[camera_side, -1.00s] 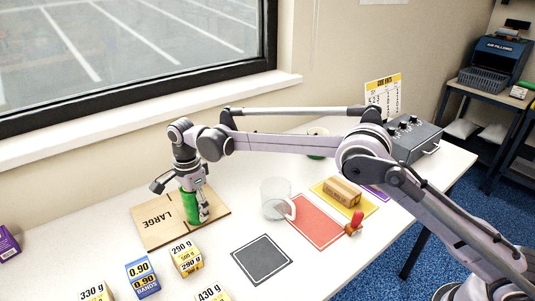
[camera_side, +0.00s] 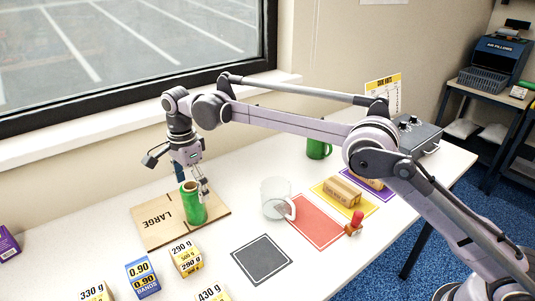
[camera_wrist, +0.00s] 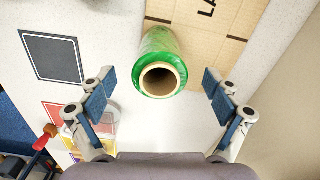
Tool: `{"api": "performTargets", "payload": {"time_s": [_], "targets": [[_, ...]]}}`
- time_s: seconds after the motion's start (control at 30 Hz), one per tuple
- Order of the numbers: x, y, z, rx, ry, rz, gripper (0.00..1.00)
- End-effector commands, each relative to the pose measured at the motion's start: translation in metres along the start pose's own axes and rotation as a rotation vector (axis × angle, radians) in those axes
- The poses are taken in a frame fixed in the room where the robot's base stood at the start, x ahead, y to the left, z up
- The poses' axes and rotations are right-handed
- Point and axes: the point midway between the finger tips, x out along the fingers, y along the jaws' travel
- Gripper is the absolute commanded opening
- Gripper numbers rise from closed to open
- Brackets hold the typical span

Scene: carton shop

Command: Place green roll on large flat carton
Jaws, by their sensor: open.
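The green roll (camera_side: 194,205) stands upright on the large flat carton (camera_side: 155,224), which lies flat on the table and reads LARGE. In the wrist view the open brown core of the green roll (camera_wrist: 159,80) faces the camera, and part of the carton (camera_wrist: 225,18) shows beyond it. My gripper (camera_side: 190,180) is above the roll, pointing down. In the wrist view my gripper (camera_wrist: 160,92) has its two fingers wide apart on either side of the roll, touching nothing.
A clear mug (camera_side: 274,198) stands right of the carton. A dark mat (camera_side: 261,259), a red mat (camera_side: 313,222) and a red-handled stamp (camera_side: 354,224) lie to the right. A green mug (camera_side: 318,148) stands behind.

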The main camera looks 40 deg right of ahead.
Motion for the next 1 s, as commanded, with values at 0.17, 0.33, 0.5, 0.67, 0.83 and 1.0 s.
{"api": "performTargets", "payload": {"time_s": [0.17, 0.33, 0.5, 0.67, 0.83, 1.0], "targets": [[-0.029, 0.000, 0.000, 0.000, 0.000, 0.000, 0.90], [-0.043, 0.000, 0.000, 0.000, 0.000, 0.000, 0.90], [-0.051, 0.000, -0.002, -0.004, 0.000, -0.002, 0.90], [-0.070, 0.004, -0.017, -0.067, -0.005, -0.030, 0.90], [-0.102, 0.020, -0.049, -0.212, -0.006, -0.095, 0.90], [-0.128, 0.046, -0.083, -0.368, 0.009, -0.166, 0.90]]}}
